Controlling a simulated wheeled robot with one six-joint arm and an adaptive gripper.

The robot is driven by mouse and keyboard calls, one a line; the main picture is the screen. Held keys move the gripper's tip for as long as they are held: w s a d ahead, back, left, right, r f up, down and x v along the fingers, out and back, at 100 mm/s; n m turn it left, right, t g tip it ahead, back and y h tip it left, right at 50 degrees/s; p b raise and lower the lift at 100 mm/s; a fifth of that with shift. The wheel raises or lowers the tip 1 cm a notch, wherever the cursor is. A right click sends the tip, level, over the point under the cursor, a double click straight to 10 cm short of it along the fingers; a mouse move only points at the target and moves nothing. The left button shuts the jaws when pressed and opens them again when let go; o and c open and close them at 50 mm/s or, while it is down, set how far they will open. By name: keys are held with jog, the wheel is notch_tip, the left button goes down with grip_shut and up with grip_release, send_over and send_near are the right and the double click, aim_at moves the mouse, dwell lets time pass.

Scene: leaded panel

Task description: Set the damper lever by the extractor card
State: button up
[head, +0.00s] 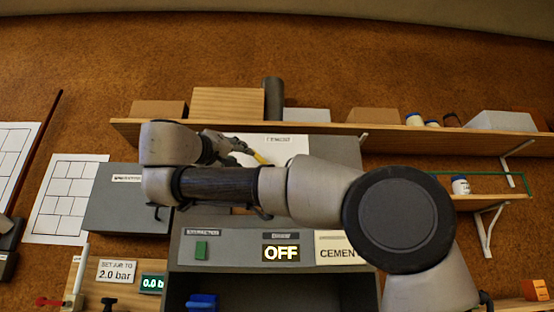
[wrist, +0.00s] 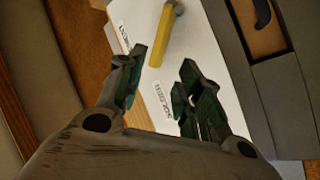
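The damper lever has a yellow handle (head: 262,158), partly behind my arm in the head view. In the wrist view the yellow handle (wrist: 167,37) slants across a white plate (wrist: 205,75), just beyond my fingertips. One plate label (wrist: 163,100) appears to read SOLDER; another label (wrist: 123,39) is hard to read, perhaps CEMENT. My gripper (wrist: 160,88) is open and empty, its fingers apart with bare plate between them. In the head view my gripper (head: 232,150) is close to the handle's left end. The extractor card (head: 337,251) reads CEMENT, its right end hidden by my arm.
The bench unit has a green switch (head: 201,249) and a display (head: 281,253) reading OFF. A wooden shelf (head: 400,133) with boxes and jars runs above the plate. A grey box (head: 120,205) stands left. A gauge (head: 152,284) reads 0.0.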

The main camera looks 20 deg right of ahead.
jog(key=x, duration=0.8)
jog(key=shift+d, duration=0.25)
jog(key=shift+s, duration=0.1)
grip_shut()
